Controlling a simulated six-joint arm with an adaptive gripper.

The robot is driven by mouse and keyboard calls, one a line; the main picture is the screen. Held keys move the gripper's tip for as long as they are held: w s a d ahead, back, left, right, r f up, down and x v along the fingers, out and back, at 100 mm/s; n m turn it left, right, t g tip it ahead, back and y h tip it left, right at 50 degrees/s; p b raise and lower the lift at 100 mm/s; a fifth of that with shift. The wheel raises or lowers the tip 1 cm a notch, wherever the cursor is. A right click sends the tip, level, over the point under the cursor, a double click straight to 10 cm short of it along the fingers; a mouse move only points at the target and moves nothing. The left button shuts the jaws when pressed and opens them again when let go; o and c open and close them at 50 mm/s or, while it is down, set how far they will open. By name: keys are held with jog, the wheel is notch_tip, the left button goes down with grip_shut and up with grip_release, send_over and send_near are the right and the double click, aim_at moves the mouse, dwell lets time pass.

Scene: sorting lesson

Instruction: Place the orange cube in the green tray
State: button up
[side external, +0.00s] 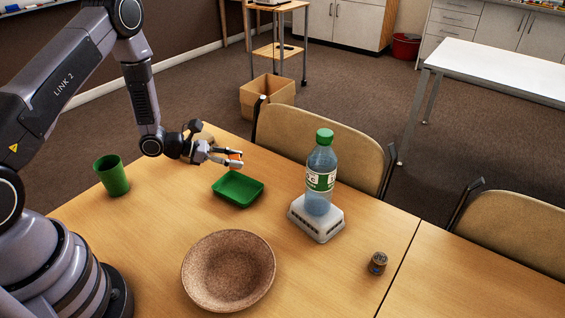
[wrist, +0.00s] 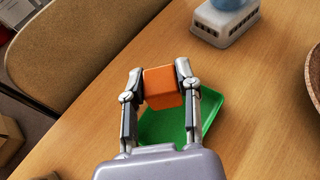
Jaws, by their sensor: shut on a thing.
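My gripper (side external: 238,159) is shut on the orange cube (wrist: 161,87), which sits between its two fingertips. In the side external view only a small part of the cube (side external: 233,154) shows between the fingers. My gripper holds it above the table, close to the green tray. The green tray (side external: 238,197) lies on the table, shallow and empty in the side external view. In the wrist view the tray (wrist: 211,106) shows below and behind the cube, partly hidden by my gripper and the cube.
A green cup (side external: 112,176) stands left of the tray. A water bottle (side external: 321,173) stands on a white block (side external: 316,219) to the right. A brown bowl (side external: 229,270) is in front, and a small can (side external: 377,263) is at the right. Chairs line the table's far edge.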

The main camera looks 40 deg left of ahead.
aim_at(238, 191)
notch_tip(238, 191, down, 8)
jog(key=shift+f, duration=0.2)
dwell(0.3)
jog(key=o, duration=0.9)
jog(key=shift+f, duration=0.1)
